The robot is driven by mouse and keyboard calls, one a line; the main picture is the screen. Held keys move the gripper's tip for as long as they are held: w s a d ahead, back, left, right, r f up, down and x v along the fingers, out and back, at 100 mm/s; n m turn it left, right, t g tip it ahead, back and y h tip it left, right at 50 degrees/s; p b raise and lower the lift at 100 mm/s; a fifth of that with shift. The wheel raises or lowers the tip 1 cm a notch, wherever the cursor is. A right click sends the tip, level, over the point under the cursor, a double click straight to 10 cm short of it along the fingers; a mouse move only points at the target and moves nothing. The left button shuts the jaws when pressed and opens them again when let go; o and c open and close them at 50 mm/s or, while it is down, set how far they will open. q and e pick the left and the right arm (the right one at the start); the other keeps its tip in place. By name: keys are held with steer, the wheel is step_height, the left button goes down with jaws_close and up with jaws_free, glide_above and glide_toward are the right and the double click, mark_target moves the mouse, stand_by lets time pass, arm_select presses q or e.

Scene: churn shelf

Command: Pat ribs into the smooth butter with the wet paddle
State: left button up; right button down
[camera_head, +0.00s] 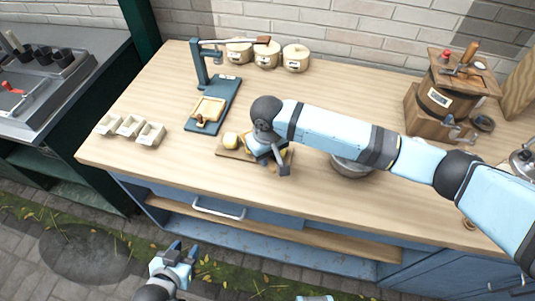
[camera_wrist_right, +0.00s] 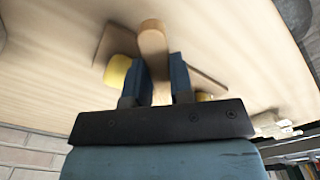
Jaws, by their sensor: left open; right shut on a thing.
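My right gripper (camera_head: 272,152) is low over a wooden board (camera_head: 226,154) near the table's front edge. In the right wrist view the right gripper (camera_wrist_right: 163,78) is shut on a wooden paddle (camera_wrist_right: 152,40), whose rounded end points away from the jaws. A yellow butter piece (camera_head: 231,140) sits at the board's left; a yellow piece (camera_wrist_right: 118,70) also shows beside the jaws in the wrist view. More yellow shows partly behind the gripper. I cannot tell whether the paddle touches butter. My left gripper (camera_head: 174,256) is open and empty, below the table front.
A blue press stand (camera_head: 216,104) with a wooden mould (camera_head: 208,110) stands behind left. Small pale dishes (camera_head: 130,126) are at the left. A metal bowl (camera_head: 350,167) is partly under my right arm. Lidded crocks (camera_head: 266,56) and a barrel churn (camera_head: 450,95) stand at the back.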

steer(key=shift+f+p, duration=0.15)
steer(key=shift+p, duration=0.35)
stand_by(1.3)
stand_by(0.4)
step_height(320, 180, up, 4)
steer(key=p, duration=0.5)
step_height(320, 180, up, 2)
steer(key=shift+p, duration=1.05)
steer(key=shift+r+p, duration=0.65)
steer(key=shift+p, duration=0.2)
steer(key=shift+f, duration=0.1)
steer(key=shift+f, duration=0.1)
